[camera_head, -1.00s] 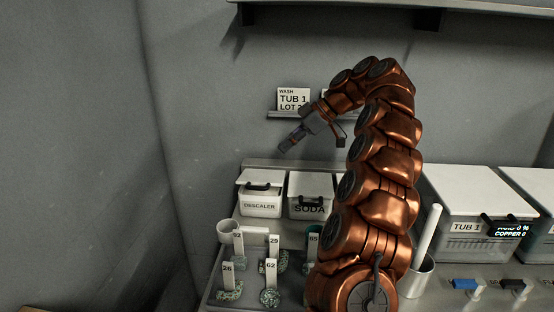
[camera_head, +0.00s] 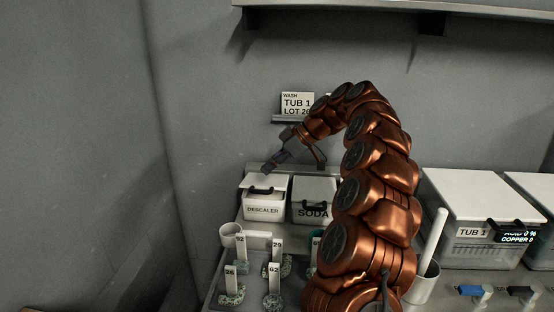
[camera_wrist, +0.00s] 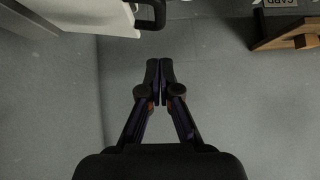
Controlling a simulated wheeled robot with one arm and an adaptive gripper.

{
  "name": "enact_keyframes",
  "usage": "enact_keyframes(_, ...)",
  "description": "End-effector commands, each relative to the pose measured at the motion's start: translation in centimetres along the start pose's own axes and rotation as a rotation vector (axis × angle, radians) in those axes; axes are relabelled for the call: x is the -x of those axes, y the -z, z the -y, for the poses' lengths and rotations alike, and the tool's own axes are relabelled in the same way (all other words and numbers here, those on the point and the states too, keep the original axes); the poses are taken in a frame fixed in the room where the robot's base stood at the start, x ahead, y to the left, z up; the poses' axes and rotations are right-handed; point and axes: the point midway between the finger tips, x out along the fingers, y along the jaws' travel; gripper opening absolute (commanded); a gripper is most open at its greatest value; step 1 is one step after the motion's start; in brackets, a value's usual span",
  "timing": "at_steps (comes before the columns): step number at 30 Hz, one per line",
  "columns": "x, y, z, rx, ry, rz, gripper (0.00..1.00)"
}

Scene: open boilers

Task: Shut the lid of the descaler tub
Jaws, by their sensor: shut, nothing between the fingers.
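The descaler tub (camera_head: 263,207) is a small white box with a lettered front, at the back left of the bench in the head view. Its pale lid (camera_head: 268,181) has a dark handle (camera_head: 261,190) at the front; how far the lid stands open is hard to tell. My gripper (camera_head: 268,170) is above the back of the lid, angled down to the left; contact cannot be made out. In the wrist view my gripper (camera_wrist: 159,68) has its fingertips together, with nothing between them. A white edge with a dark handle (camera_wrist: 157,14) shows at upper left there.
The soda tub (camera_head: 313,210) stands close on the right. Tagged lumps (camera_head: 273,299) and a white cup (camera_head: 229,233) are in front. A sign ledge (camera_head: 290,121) is on the wall behind. Larger tub 1 (camera_head: 470,250) is at the right.

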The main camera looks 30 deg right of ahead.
Motion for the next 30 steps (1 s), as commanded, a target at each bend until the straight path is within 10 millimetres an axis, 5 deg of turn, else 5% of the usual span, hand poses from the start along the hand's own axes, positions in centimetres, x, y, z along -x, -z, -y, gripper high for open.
enact_keyframes(15,-3.6,-2.2,0.1,-0.001,0.002,0.000,0.00)
enact_keyframes(30,-4.2,-2.9,0.0,0.001,0.000,0.000,0.00)
